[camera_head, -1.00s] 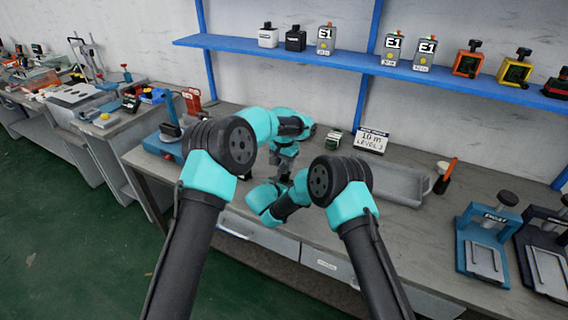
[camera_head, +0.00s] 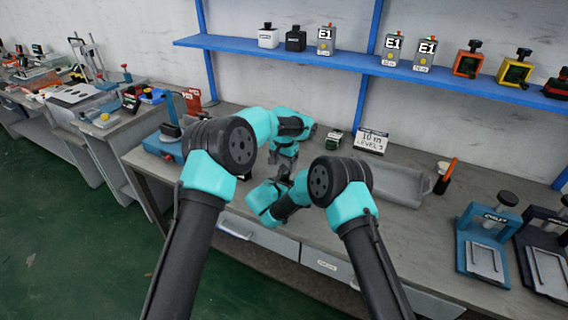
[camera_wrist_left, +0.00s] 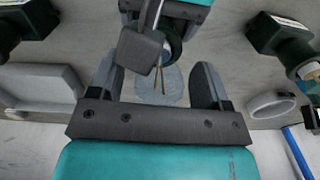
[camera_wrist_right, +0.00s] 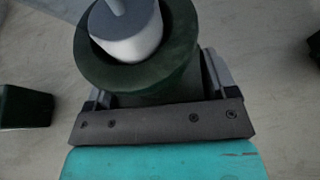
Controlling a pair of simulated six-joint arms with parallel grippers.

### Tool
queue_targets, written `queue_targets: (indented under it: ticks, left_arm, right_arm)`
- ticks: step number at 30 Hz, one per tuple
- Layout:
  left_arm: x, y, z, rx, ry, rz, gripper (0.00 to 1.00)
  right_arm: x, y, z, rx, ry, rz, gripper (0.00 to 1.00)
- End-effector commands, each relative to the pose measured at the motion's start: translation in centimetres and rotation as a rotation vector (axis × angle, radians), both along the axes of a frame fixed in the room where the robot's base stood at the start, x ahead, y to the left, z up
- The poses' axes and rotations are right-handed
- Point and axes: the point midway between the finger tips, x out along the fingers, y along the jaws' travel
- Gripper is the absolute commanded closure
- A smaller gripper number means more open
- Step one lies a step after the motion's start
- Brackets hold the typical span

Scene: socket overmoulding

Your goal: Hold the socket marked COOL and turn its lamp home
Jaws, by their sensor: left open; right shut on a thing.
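The socket (camera_wrist_right: 180,65), a dark green round body, fills the top of the right wrist view. My right gripper (camera_wrist_right: 150,95) is shut on it. A pale lamp base (camera_wrist_right: 130,40) sits inside the socket's ring; I cannot tell how deep it is seated. In the left wrist view the lamp's clear glass bulb (camera_wrist_left: 172,90), with thin golden wires, lies between the fingers of my left gripper (camera_wrist_left: 160,88). That gripper is open, with gaps beside the bulb. In the head view both grippers meet low over the bench, largely hidden by my arms. No COOL marking is legible.
Other dark green blocks stand nearby in the left wrist view (camera_wrist_left: 278,32) and right wrist view (camera_wrist_right: 25,105). In the head view a sign (camera_head: 370,141), a grey tray (camera_head: 395,185) and a cup with an orange-handled tool (camera_head: 443,180) stand to the right. A blue shelf (camera_head: 340,58) runs behind.

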Motion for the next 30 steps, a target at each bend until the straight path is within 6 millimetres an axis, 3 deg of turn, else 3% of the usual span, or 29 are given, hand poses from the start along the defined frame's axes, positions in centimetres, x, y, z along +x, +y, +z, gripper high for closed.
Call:
queue_targets:
  ticks: [8, 22, 30]
  left_arm:
    - [0.0, 0.0, 2.0, -0.001, -0.002, 0.000, 0.29]
    - [0.0, 0.0, 10.3, 0.000, -0.002, 0.000, 0.29]
    - [0.0, 0.0, 12.1, 0.000, -0.001, 0.000, 0.29]
  right_arm:
    - [0.0, 0.0, -0.1, 0.000, 0.001, 0.000, 0.44]
    - [0.0, 0.0, 0.0, 0.000, 0.001, 0.000, 0.44]
    - [0.0, 0.0, 0.0, 0.000, 0.000, 0.000, 0.44]
